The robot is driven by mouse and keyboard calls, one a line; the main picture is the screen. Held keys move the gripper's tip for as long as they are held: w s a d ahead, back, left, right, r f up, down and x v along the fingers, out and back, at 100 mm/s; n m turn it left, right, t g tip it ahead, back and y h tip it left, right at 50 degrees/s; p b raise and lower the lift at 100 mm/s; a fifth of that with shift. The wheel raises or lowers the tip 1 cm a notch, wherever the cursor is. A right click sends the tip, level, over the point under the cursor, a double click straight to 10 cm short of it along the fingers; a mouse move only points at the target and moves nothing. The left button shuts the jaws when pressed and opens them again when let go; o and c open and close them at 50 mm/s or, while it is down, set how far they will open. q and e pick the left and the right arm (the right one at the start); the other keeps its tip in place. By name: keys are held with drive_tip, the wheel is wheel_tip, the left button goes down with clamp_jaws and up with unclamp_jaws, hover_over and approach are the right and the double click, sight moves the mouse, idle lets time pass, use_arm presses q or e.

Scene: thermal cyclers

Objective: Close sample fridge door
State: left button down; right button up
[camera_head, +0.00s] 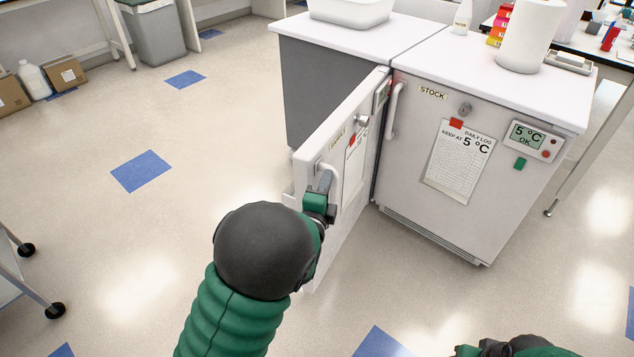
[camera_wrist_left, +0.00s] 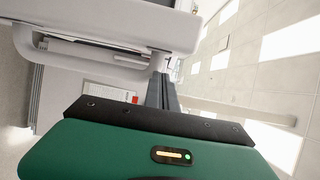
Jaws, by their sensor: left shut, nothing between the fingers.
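The sample fridge door (camera_head: 347,205) is a white panel that stands swung open to the left of the stock fridge, its label partly readable. It carries a pale handle (camera_head: 325,166) near its outer edge, plus a red magnet and a paper sheet. My left gripper (camera_head: 327,180) is shut and empty at the door's front face, right by the handle; I cannot tell whether it touches. In the left wrist view its dark fingers (camera_wrist_left: 161,90) point at a white surface. The fridge's opening is hidden behind the door. Only part of my right arm shows at the bottom edge.
The closed stock fridge (camera_head: 440,190) stands directly right of the open door. A white counter top (camera_head: 345,35) holds a tray (camera_head: 350,10) and a paper roll (camera_head: 527,35). A grey bin (camera_head: 158,35) stands far back. The floor left of the door is clear.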

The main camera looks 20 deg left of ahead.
sight(319, 166)
use_arm(q)
drive_tip(key=shift+w+a, duration=0.1)
drive_tip(key=shift+a, duration=1.4)
drive_tip(key=shift+d, duration=0.1)
